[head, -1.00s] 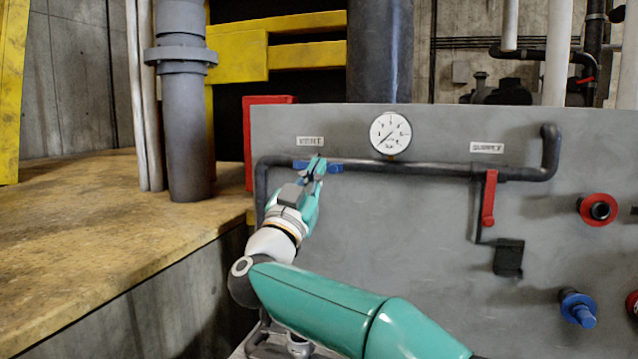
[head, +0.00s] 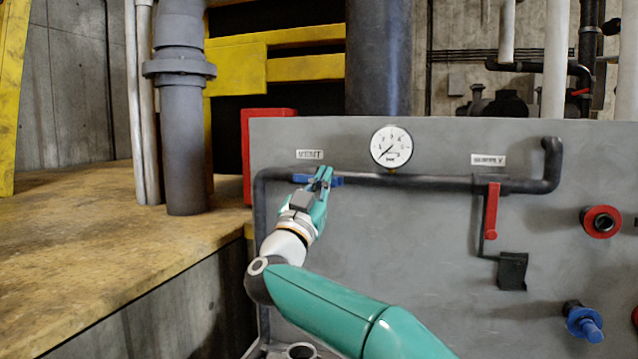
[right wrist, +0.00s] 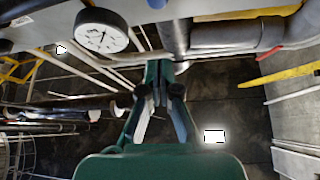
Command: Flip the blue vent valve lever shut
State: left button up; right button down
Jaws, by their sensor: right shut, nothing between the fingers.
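The blue vent valve lever (head: 302,179) lies roughly level along the dark pipe (head: 430,182), below the VENT label (head: 310,154). Blue shows on both sides of my right gripper (head: 324,172); its middle is hidden behind the fingers. My right gripper is shut with nothing between its fingers, its tips in front of the lever; I cannot tell whether they touch it. In the right wrist view the closed fingers (right wrist: 160,76) point up the picture, and a small blue piece (right wrist: 157,3) shows at the top edge. My left gripper is not in view.
A pressure gauge (head: 391,147) sits right of the lever, above the pipe. A red supply lever (head: 491,210) hangs down further right. Red (head: 601,221) and blue (head: 583,322) fittings stick out at the far right. The grey panel (head: 400,240) below the pipe is mostly bare.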

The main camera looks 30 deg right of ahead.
jog(key=p+x, duration=0.3)
jog(key=x, duration=0.3)
jog(key=f, duration=0.2)
jog(key=w+f, duration=0.1)
jog(key=f, duration=0.1)
jog(key=shift+b, duration=0.4)
jog(key=shift+d+f, duration=0.1)
jog(key=shift+d, duration=0.05)
